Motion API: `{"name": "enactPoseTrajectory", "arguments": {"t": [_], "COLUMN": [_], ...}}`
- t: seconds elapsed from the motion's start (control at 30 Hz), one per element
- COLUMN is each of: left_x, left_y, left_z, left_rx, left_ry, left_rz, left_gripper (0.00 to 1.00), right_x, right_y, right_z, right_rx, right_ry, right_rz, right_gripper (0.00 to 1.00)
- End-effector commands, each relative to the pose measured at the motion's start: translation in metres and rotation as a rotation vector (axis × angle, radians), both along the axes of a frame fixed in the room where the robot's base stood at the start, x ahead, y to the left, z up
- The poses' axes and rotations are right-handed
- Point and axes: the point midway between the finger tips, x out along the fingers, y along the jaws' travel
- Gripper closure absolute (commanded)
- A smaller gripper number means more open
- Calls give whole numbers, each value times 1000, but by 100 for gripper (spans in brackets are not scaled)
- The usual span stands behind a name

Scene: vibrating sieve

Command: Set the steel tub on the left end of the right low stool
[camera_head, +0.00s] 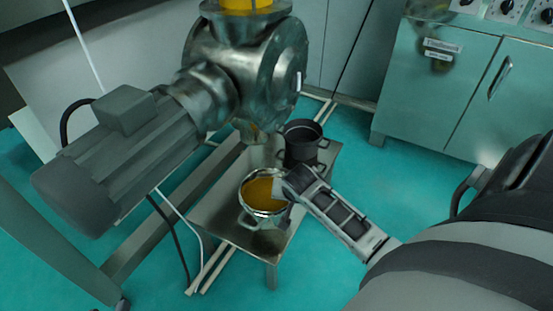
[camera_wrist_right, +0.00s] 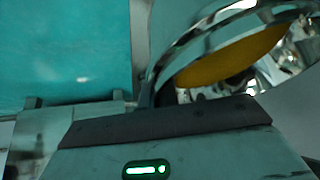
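The steel tub (camera_head: 246,214) is a round shiny pot with orange-yellow contents, at the near part of a low steel stool (camera_head: 215,207) in the head view. It looks upright; I cannot tell whether it rests on the stool top or hangs just above it. My right gripper (camera_head: 284,188) is at the tub's right rim. In the right wrist view the tub's shiny rim (camera_wrist_right: 205,30) runs down close to the gripper, but the fingers' grip is hidden. My left gripper is in neither view. Only one low stool shows clearly.
A dark pot (camera_head: 302,142) stands at the stool's far end, behind the tub. A large steel machine with a grey motor (camera_head: 120,150) overhangs the stool's left side. Green cabinets (camera_head: 450,90) stand at the back right. The floor right of the stool is clear.

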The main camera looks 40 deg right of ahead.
Motion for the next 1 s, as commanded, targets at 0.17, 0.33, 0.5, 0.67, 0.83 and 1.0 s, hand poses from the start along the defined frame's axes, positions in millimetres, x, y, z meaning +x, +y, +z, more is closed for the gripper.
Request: {"name": "enactPoseTrajectory", "arguments": {"t": [0.17, 0.33, 0.5, 0.67, 0.83, 1.0], "left_x": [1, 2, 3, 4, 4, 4], "left_y": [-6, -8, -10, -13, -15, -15], "left_z": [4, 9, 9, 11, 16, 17], "left_rx": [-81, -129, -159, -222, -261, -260], "left_ry": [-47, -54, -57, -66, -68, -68], "left_rz": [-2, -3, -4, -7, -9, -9], "left_gripper": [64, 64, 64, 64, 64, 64], "right_x": [18, 26, 31, 32, 32, 32], "right_y": [16, 23, 27, 29, 29, 29], "right_z": [-34, -44, -52, -76, -84, -83], "right_rx": [0, -2, -1, -2, -2, -2], "right_ry": [-2, -2, -3, -1, -3, -3], "right_rz": [-1, -1, -1, -1, 0, 0], "right_gripper": [100, 100, 100, 100, 100, 100]}}
